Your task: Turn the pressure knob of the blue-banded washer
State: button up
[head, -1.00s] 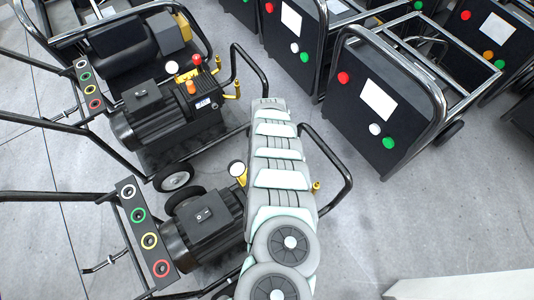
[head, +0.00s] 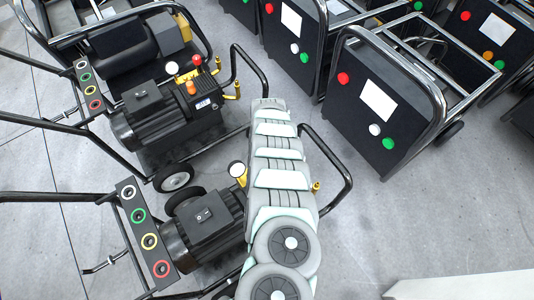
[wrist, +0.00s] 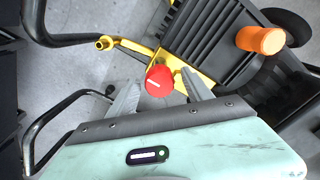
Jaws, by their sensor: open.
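A red knob (wrist: 159,80) with a pale mark on its top stands on a yellow fitting (wrist: 185,50) in the wrist view. My gripper (wrist: 158,77) is open, with one grey finger on each side of the knob and a gap showing beside it. Contact cannot be told. An orange knob (wrist: 262,40) sits to the right. In the head view, my arm covers part of the front washer (head: 205,215), hiding its knobs and my fingers. Its gauge (head: 237,170) shows at the arm's left edge. No blue band shows clearly on this washer.
A second washer (head: 150,112) with a red knob (head: 197,60) and an orange knob (head: 191,87) stands behind. Black panelled machines (head: 375,105) stand at the back right. Black tube frames surround the knob area.

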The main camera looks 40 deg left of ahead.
notch_tip(320, 180, up, 11)
jog(key=p, duration=0.4)
jog(key=shift+f+p, duration=0.2)
jog(key=shift+p, duration=0.1)
